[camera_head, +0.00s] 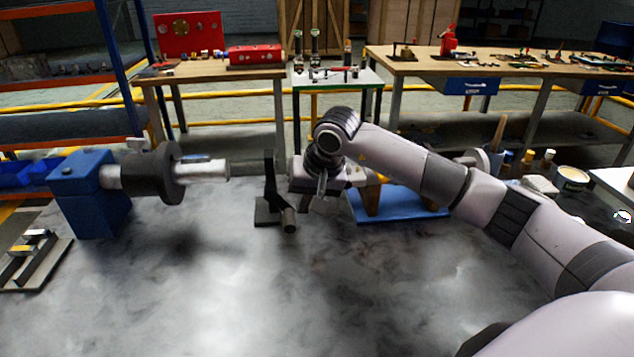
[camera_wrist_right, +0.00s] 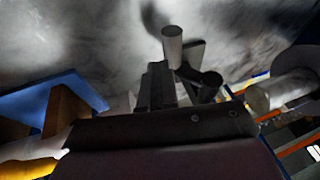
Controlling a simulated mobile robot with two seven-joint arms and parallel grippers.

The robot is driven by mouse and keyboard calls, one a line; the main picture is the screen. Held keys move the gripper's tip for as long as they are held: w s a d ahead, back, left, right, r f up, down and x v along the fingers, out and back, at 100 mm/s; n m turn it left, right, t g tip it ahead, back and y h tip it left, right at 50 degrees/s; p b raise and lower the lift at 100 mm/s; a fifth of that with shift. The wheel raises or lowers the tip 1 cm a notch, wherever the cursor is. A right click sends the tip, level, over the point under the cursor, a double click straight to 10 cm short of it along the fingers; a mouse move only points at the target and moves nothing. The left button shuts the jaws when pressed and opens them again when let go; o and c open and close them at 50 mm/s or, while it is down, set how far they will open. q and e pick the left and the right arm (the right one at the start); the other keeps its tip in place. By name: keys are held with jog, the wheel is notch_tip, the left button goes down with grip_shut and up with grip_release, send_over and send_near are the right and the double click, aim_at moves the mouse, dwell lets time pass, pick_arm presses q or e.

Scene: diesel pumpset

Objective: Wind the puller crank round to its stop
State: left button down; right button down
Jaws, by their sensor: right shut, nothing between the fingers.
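A dark crank-like piece (camera_head: 271,180) stands on a small dark base at the middle of the grey table, with a short round grip low at its front. I take it for the puller crank. In the right wrist view the crank (camera_wrist_right: 194,72) shows two round ends, just beyond my fingers. My right gripper (camera_head: 321,188) points down just right of the crank in the head view. Its fingers (camera_wrist_right: 157,82) are shut and empty, close beside the crank; whether they touch it I cannot tell. My left gripper is out of view.
A blue stand (camera_head: 91,195) holds a shaft with a dark disc (camera_head: 155,175), its pale end reaching toward the crank. A blue tray (camera_head: 405,213) lies behind my right arm. A metal rack (camera_head: 32,262) is at the left edge. The table front is clear.

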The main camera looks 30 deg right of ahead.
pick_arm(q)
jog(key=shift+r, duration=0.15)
pick_arm(e)
jog(key=shift+w+a+f, duration=0.25)
jog(key=shift+a+f, duration=0.15)
jog(key=shift+f, duration=0.1)
